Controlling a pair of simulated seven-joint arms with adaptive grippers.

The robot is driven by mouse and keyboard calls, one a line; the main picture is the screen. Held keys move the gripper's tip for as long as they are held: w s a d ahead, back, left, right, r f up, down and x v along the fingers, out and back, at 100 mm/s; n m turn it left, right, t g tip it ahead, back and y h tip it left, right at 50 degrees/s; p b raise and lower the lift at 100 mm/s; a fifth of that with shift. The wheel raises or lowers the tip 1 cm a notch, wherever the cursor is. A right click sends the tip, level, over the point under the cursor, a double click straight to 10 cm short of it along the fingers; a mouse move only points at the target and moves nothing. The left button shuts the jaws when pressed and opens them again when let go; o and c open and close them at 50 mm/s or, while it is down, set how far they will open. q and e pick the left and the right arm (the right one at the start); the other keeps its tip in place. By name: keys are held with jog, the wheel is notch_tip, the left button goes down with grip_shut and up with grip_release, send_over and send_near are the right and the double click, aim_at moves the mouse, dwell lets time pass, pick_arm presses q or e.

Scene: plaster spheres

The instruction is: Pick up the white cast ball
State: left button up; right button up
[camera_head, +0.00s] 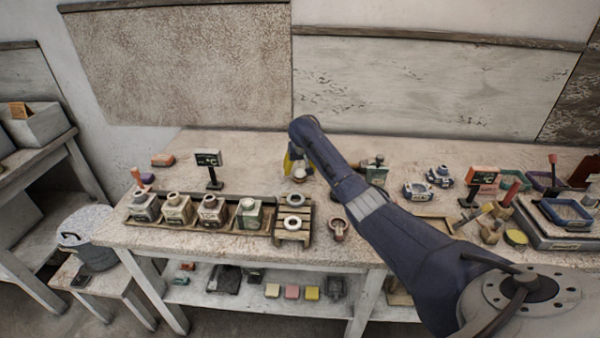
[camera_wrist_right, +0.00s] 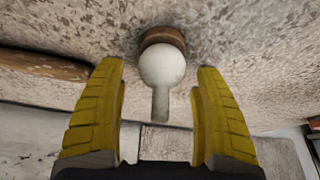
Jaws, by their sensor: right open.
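The white cast ball (camera_wrist_right: 162,64) shows in the right wrist view with a pale stem below it in the picture. It sits against a round brown ring or stand (camera_wrist_right: 162,37). My right gripper (camera_wrist_right: 160,78) is open, its two yellow fingers on either side of the ball and stem, with a gap on both sides. In the head view the right gripper (camera_head: 297,166) is over the back middle of the table, partly hidden by my arm. The ball (camera_head: 299,173) shows there as a small pale shape under the fingers. My left gripper is not in view.
A row of labelled pots (camera_head: 210,211) stands along the front left of the table (camera_head: 130,237). A slatted wooden stand (camera_head: 293,236) with white rings is nearer the front. A small dark sign (camera_head: 208,160) stands to the left. Trays and tools crowd the right side.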

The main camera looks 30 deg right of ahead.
jog(key=c, duration=1.3)
jog(key=shift+r, duration=0.1)
